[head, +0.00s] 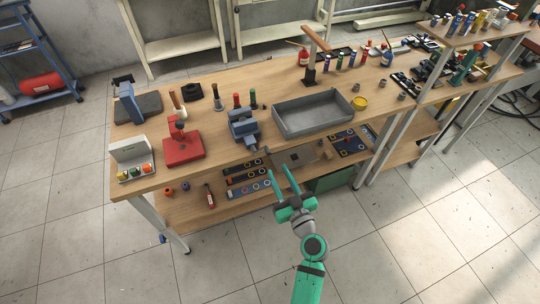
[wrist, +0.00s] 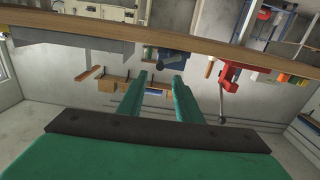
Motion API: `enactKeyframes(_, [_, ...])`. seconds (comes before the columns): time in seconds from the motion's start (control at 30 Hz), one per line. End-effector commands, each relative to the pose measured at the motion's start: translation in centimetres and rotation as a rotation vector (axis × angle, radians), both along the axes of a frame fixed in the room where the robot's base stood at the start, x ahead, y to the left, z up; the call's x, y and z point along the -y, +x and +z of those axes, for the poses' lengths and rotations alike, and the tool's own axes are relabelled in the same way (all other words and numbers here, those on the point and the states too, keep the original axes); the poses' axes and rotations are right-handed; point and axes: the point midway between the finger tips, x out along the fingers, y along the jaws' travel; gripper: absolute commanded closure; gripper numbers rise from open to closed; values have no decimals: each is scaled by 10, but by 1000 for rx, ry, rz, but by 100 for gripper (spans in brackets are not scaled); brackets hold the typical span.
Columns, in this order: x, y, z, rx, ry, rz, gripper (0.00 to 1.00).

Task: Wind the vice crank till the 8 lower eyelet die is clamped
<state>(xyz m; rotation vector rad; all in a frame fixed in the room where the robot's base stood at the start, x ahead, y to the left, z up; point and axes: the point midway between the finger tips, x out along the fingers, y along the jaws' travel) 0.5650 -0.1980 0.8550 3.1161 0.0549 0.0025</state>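The blue-grey vice (head: 243,128) stands at the front edge of the bench, and it also shows upside down in the wrist view (wrist: 174,55). A short dark part at its front (head: 267,150) looks like the crank, though it is too small to make out well. I cannot make out the 8 lower eyelet die in the vice jaws. My green gripper (head: 277,172) is in front of the bench edge, below and to the right of the vice. Its two fingers are apart with nothing between them; they show also in the wrist view (wrist: 159,80).
A red press (head: 183,147) stands left of the vice, and a grey metal tray (head: 312,114) stands right of it. Boards with coloured rings (head: 246,178) lie on the lower shelf. The floor (head: 400,240) right of my arm is clear.

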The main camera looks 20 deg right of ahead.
Motion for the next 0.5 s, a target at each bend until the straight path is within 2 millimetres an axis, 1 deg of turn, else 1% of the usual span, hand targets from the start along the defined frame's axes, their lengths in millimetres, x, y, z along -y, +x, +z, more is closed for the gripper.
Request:
enactKeyframes(0.03, [-1,9,1,2,1,1,68])
enactKeyframes(0.3, [-2,57,1,1,1,0,68])
enactKeyframes(0.5, [-3,80,0,-1,1,0,68])
